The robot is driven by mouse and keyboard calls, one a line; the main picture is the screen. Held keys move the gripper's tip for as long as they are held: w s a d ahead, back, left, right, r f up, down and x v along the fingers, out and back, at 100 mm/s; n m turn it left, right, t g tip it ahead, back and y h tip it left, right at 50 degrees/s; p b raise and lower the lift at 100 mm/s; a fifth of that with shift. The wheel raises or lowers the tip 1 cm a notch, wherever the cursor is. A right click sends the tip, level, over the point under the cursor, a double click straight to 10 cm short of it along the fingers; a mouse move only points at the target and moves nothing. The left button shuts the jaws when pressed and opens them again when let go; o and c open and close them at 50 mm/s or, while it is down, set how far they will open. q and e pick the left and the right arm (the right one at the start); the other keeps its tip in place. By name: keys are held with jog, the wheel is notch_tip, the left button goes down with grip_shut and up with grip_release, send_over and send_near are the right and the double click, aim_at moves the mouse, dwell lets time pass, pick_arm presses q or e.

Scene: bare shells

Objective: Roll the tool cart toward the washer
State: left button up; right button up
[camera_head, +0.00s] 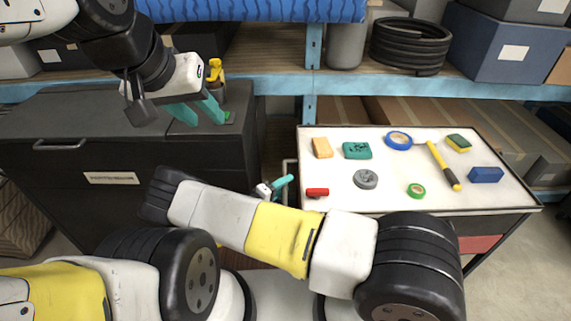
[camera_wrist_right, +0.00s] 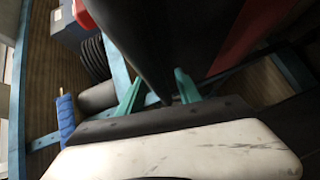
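The tool cart (camera_head: 440,204) stands at the right in the head view, its white top holding several small items. A thin side handle (camera_head: 291,172) shows at its left edge. The washer (camera_head: 60,165), a dark cabinet with a pale label, stands at the left with a gap between it and the cart. My left gripper (camera_head: 205,119) is open above the washer's right end. My right gripper (camera_head: 283,184) is low beside the cart's left edge, near the handle. In the right wrist view (camera_wrist_right: 158,76) its teal fingers are apart, with a dark shape between or behind them; contact is unclear.
A blue-framed shelf (camera_head: 270,84) with bins, boxes and a coiled black hose (camera_head: 410,45) runs along the back. A yellow-topped bottle (camera_head: 215,72) stands behind my left gripper. My right forearm hides part of the floor before the washer. Floor shows at far right.

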grip_shut()
jog(key=shift+a, duration=0.1)
dwell(1.2)
